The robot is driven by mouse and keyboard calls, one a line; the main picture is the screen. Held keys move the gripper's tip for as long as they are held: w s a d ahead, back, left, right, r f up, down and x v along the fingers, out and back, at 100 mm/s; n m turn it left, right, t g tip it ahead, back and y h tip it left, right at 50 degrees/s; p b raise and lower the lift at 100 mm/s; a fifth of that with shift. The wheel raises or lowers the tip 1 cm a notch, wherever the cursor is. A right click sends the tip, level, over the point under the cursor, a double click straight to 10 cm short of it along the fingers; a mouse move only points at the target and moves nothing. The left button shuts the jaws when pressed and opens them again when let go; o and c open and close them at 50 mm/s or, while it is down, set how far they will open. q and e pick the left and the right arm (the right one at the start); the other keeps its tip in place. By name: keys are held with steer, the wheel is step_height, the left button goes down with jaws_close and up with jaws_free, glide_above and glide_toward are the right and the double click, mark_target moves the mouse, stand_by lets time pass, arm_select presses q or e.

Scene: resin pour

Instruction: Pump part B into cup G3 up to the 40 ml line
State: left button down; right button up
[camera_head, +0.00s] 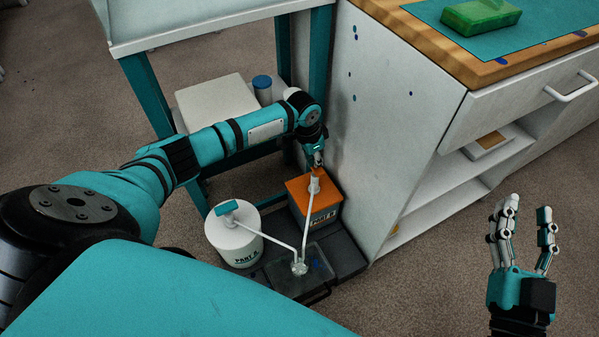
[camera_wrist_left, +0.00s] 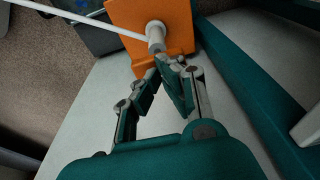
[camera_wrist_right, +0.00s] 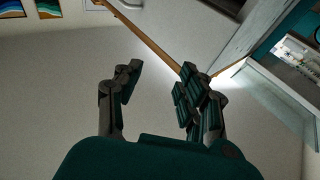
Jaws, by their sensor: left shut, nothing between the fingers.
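The orange part B container (camera_head: 325,206) stands on a dark base at the foot of the white cabinet. Its white pump (camera_head: 314,185) has a long spout sloping down to a small clear cup (camera_head: 299,268). The cup's label, lines and fill level are too small to read. My left gripper (camera_head: 318,160) is shut and empty at the top of the part B pump. In the left wrist view, its fingertips (camera_wrist_left: 168,72) are beside the pump head (camera_wrist_left: 156,36); contact is unclear. My right gripper (camera_head: 527,222) is open and empty, away at the right.
The white part A container (camera_head: 235,240) with a teal-topped pump stands left of part B, its spout also reaching the cup. The dark base (camera_head: 345,255) holds them. The white cabinet (camera_head: 390,110) is close on the right. A table leg (camera_head: 150,95) stands behind.

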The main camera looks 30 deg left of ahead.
arm_select(q)
steer(key=shift+f, duration=0.5)
arm_select(e)
steer(key=shift+s+a+r+t+y, duration=0.1)
steer(key=shift+r+t+y, duration=0.15)
steer(key=shift+r, duration=0.2)
steer(key=shift+s+a+r+t+y, duration=0.15)
steer(key=shift+r+t, duration=0.1)
steer(key=shift+r, duration=0.2)
arm_select(q)
steer(key=shift+f, duration=0.15)
arm_select(e)
steer(key=shift+s+d+r, duration=0.1)
steer(key=shift+r, duration=0.2)
arm_select(q)
steer(key=shift+r+p, duration=0.9)
arm_select(e)
step_height(320, 180, down, 10)
steer(key=d+g+h, duration=0.1)
steer(key=g+h, duration=0.1)
steer(key=g, duration=0.3)
steer(key=shift+w+d+g, duration=0.2)
steer(key=shift+w+g, duration=0.05)
steer(key=shift+g, duration=0.15)
arm_select(q)
steer(key=shift+r, duration=0.1)
